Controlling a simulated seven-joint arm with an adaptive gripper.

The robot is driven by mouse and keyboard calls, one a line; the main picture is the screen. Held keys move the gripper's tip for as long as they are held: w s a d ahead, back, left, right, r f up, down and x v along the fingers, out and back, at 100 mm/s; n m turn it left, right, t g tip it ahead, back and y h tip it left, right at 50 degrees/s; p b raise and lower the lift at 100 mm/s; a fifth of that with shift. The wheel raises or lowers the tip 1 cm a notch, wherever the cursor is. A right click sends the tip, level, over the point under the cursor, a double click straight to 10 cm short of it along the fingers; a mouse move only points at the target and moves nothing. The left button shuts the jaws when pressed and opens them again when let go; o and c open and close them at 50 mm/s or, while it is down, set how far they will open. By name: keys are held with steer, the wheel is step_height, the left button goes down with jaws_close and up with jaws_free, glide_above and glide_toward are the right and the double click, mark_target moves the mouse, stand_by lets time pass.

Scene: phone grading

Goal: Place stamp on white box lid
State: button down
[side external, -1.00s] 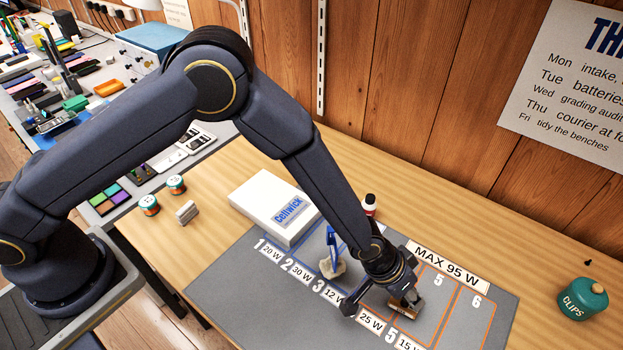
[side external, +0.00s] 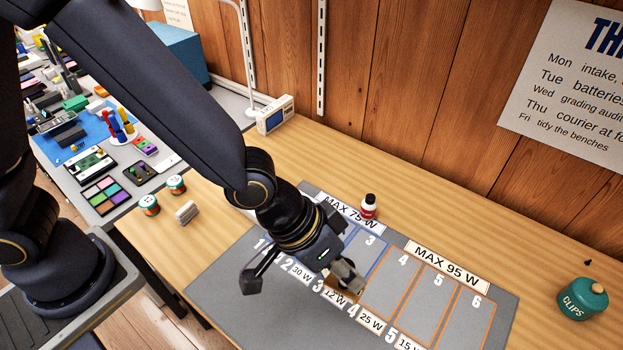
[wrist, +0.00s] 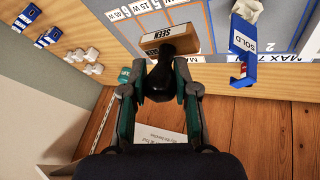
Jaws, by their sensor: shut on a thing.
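My gripper (wrist: 164,68) is shut on the black knob handle of a stamp (wrist: 172,38). The stamp has a wooden block marked SEEN, which shows beyond the fingers in the wrist view. In the side view my gripper (side external: 345,274) points down to the right and holds the stamp above the grey mat, around slots 2 and 3. The white box (side external: 240,211) is almost wholly hidden behind my arm in the side view; only a pale sliver shows at its left. Its lid cannot be seen, and the box is not identifiable in the wrist view.
The grey mat (side external: 487,334) has numbered, outlined slots. A blue SOLD piece (wrist: 244,38) is near the stamp in the wrist view. A small dark bottle with a red label (side external: 368,207) stands behind the mat. A green clips pot (side external: 583,299) is far right. Slots 4 to 6 are clear.

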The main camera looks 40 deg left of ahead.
step_height(320, 180, up, 8)
steer(key=shift+f, duration=0.1)
steer(key=w+a+n+t+y, duration=0.1)
steer(key=w+a+n+y, duration=0.3)
steer(key=a, duration=0.6)
steer(key=w+a+n+h, duration=0.1)
steer(key=w+a, duration=0.5)
steer(key=a, duration=0.3)
steer(key=w+a+n+t+y, duration=0.1)
steer(key=w+a+n+y, duration=0.3)
steer(key=a, duration=0.6)
steer(key=f, duration=0.6)
steer(key=f+h, duration=0.1)
steer(key=f, duration=0.6)
steer(key=f+h, duration=0.1)
steer(key=f, duration=0.6)
steer(key=shift+w+d+f+m, duration=0.1)
steer(key=shift+w+f+m, duration=0.1)
steer(key=shift+w+m, duration=0.2)
steer(key=shift+f, duration=0.15)
steer(key=c, duration=0.9)
jaws_free()
